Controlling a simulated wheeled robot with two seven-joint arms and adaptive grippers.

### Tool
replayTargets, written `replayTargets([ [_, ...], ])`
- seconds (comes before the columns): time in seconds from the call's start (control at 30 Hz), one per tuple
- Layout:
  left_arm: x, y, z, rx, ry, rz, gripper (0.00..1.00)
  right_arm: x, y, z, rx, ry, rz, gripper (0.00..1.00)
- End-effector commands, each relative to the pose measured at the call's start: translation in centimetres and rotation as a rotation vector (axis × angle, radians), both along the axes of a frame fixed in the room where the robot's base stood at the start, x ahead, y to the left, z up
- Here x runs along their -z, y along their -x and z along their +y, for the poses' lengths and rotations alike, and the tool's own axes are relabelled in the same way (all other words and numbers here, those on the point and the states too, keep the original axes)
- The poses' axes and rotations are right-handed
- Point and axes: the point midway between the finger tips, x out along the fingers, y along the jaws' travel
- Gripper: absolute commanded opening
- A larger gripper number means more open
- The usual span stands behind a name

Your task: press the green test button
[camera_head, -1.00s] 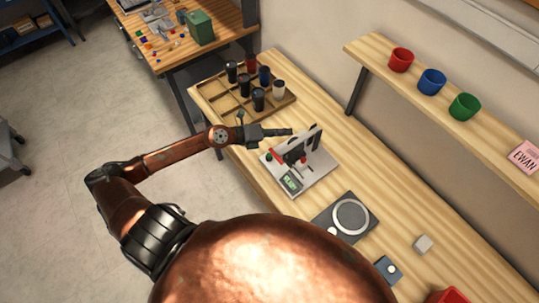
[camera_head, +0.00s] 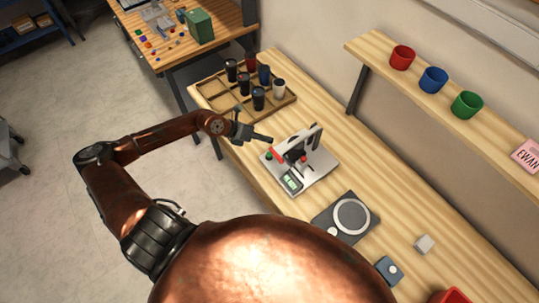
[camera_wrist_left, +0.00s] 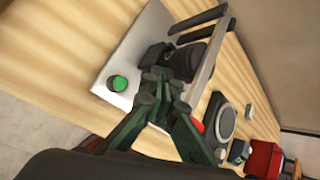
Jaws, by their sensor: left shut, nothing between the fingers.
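The laser marker stands on the wooden bench, with a light grey base plate (camera_head: 318,178), a dark upright frame (camera_head: 303,139) and a small display (camera_head: 291,181). The round green test button (camera_head: 269,156) sits at the plate's left corner; in the left wrist view the green button (camera_wrist_left: 118,83) shows unobstructed on the plate. My left gripper (camera_head: 271,140) is shut and empty, just above and behind the button in the head view. In the left wrist view its fingers (camera_wrist_left: 168,84) are to the right of the button, apart from it. My right gripper is out of view.
A compartment tray (camera_head: 219,103) with several dark cups is behind the marker. A dark scale (camera_head: 325,224) with a round plate, a small grey cube (camera_head: 424,243) and a blue-grey box (camera_head: 389,270) are toward the front. A shelf (camera_head: 438,103) with cups runs along the right.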

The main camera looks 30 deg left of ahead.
Motion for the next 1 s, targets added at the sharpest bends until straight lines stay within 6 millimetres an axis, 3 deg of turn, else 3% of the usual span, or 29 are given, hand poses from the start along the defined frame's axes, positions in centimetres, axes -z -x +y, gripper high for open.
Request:
replayTargets([
  [0.33, 5.4, 0.1, 0.0, 0.000, 0.001, 0.004, 0.00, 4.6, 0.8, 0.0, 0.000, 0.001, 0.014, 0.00],
  [0.5, 7.0, 0.0, 0.0, -0.002, 0.002, 0.002, 0.00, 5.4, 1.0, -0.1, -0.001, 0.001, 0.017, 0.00],
  [1.0, 7.5, 0.0, 0.0, -0.001, 0.001, 0.000, 0.00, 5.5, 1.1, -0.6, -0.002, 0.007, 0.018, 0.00],
])
